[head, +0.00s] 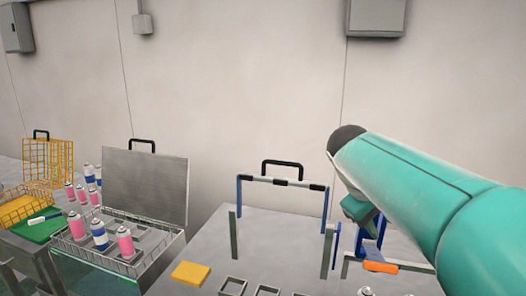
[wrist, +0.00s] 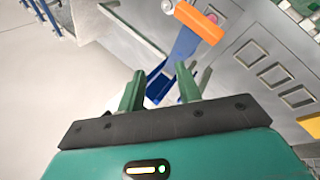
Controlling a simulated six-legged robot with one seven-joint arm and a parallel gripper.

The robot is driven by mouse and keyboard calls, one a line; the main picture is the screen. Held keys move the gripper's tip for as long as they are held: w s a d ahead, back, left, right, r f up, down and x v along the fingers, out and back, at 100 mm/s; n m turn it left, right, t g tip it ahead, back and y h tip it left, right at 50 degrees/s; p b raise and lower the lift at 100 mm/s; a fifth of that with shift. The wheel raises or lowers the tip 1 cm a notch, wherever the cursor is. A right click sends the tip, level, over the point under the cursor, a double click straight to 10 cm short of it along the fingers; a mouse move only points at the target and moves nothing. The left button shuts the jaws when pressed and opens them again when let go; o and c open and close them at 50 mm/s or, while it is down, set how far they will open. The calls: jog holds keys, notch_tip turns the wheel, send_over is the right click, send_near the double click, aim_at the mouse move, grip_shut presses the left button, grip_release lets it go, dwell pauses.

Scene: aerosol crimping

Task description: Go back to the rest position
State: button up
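My gripper (wrist: 160,86) shows in the wrist view with its two green fingers apart and nothing held between them. A blue lever arm (wrist: 184,46) with an orange handle (wrist: 198,23) lies beyond the fingertips. In the head view my teal arm reaches in from the right edge, and its end is over the right part of the table, by the blue parts. The fingertips are mostly hidden there. The orange handle (head: 380,267) shows below the arm's end.
A grey table (head: 210,250) carries a blue-posted frame (head: 282,181), a yellow block (head: 190,274) and several square slots. At left stand a wire-sided case (head: 145,185) with pink and blue cans, and yellow baskets (head: 47,162). The wall behind is bare apart from boxes.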

jog(key=s+a+f+m+t+y, duration=0.1)
jog(key=s+a+f+y, duration=0.1)
jog(key=s, duration=0.4)
jog(key=s+a+f+m+t+y, duration=0.1)
jog(key=s+a+f+m+y, duration=0.1)
jog(key=s+a+f, duration=0.2)
jog(key=s+a+f+m+t+y, duration=0.1)
jog(key=s+a+f, duration=0.1)
jog(key=s+f, duration=0.3)
jog(key=s, duration=0.3)
jog(key=shift+s+a+m+y, duration=0.2)
jog(key=shift+a+m+y, duration=0.1)
jog(key=shift+a+y, duration=0.1)
